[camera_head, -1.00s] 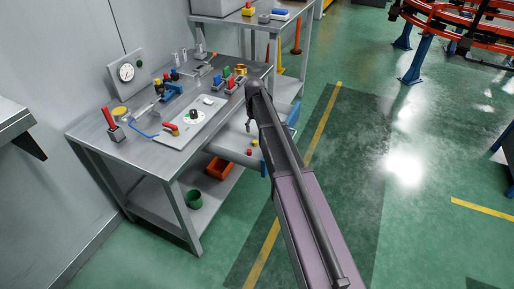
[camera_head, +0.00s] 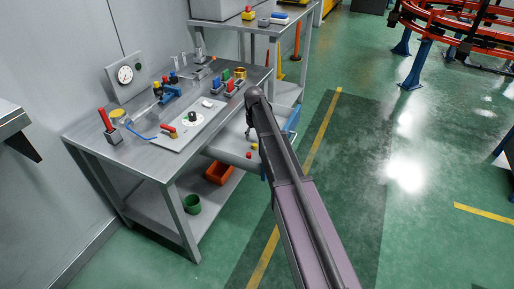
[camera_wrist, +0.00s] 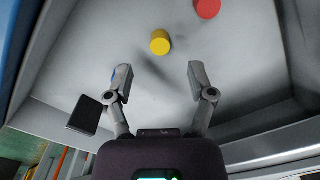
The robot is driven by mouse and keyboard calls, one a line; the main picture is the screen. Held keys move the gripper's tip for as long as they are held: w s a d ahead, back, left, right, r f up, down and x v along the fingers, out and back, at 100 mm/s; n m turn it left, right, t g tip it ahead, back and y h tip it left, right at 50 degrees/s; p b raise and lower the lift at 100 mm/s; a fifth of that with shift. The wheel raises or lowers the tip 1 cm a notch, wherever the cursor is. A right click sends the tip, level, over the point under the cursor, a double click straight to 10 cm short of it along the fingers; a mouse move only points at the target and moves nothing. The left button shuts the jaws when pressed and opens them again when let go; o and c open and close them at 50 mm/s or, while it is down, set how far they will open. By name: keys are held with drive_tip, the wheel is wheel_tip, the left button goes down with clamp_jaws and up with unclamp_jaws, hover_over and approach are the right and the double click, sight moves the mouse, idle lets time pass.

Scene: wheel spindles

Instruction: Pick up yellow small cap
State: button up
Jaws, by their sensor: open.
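A yellow small cap (camera_wrist: 160,42) stands on a light grey surface in the wrist view, ahead of my gripper and roughly centred between its fingers. In the head view the yellow cap (camera_head: 254,146) is a small spot on the grey tray (camera_head: 228,148) beside the workbench. My gripper (camera_wrist: 158,70) is open and empty, with one finger on each side and the cap beyond the fingertips. In the head view the gripper is mostly hidden behind my arm; a small part (camera_head: 249,131) shows over the tray.
A red cap (camera_wrist: 207,8) stands to the right of the yellow one; it also shows in the head view (camera_head: 248,155). Raised tray walls (camera_wrist: 297,40) border the surface. The metal workbench (camera_head: 150,164), with tools on it, stands to the left.

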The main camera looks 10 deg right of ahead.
sight(255, 145)
drive_tip(key=shift+f+b, duration=2.45)
drive_tip(key=shift+f, duration=0.1)
drive_tip(key=c, duration=0.8)
